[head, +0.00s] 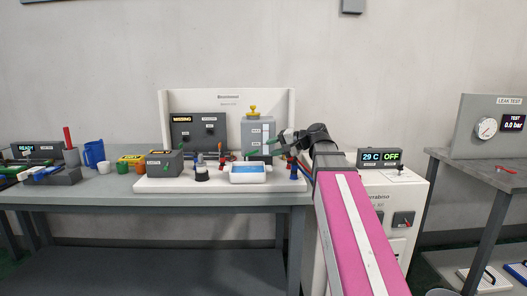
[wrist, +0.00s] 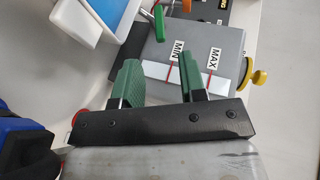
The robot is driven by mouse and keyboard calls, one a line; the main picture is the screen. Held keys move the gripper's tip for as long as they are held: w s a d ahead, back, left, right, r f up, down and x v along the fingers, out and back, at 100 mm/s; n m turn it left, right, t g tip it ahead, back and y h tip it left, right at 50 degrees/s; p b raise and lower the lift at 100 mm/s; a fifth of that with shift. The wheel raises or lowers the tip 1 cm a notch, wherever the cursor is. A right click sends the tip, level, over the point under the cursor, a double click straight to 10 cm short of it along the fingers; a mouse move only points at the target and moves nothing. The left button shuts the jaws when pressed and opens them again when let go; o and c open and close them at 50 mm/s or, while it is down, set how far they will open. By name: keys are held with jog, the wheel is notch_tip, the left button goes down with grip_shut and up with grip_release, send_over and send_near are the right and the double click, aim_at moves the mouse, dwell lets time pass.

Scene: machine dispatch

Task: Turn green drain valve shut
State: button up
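A small green lever (wrist: 158,22), which looks like the drain valve handle, shows at the top of the wrist view, beside the grey tank (wrist: 203,42). In the head view my gripper (head: 277,140) is at the tank's right side.
A white tray with blue contents (head: 250,172) sits in front of the tank. A white cabinet (head: 404,205) is on the right.

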jog(key=shift+v, duration=1.25)
jog(key=shift+a, duration=0.1)
jog(key=c, duration=0.6)
jog(key=a+h, duration=0.2)
jog(key=a+f+n+g+h, duration=0.1)
jog(key=a, duration=0.2)
jog(key=shift+a+f+n+h, duration=0.2)
jog(key=shift+n+h, duration=0.1)
jog(key=shift+h, duration=0.1)
grip_shut()
jog(key=s+a+r+n+t+h, duration=0.3)
jog(key=s+a+r+t+h, duration=0.1)
jog(key=a+r+h, duration=0.65)
jog(key=w+d+f+h, duration=0.2)
jog(key=w+d+f, duration=0.3)
jog(key=f, duration=0.5)
jog(key=shift+w+d, duration=0.3)
jog(key=shift+w, duration=0.75)
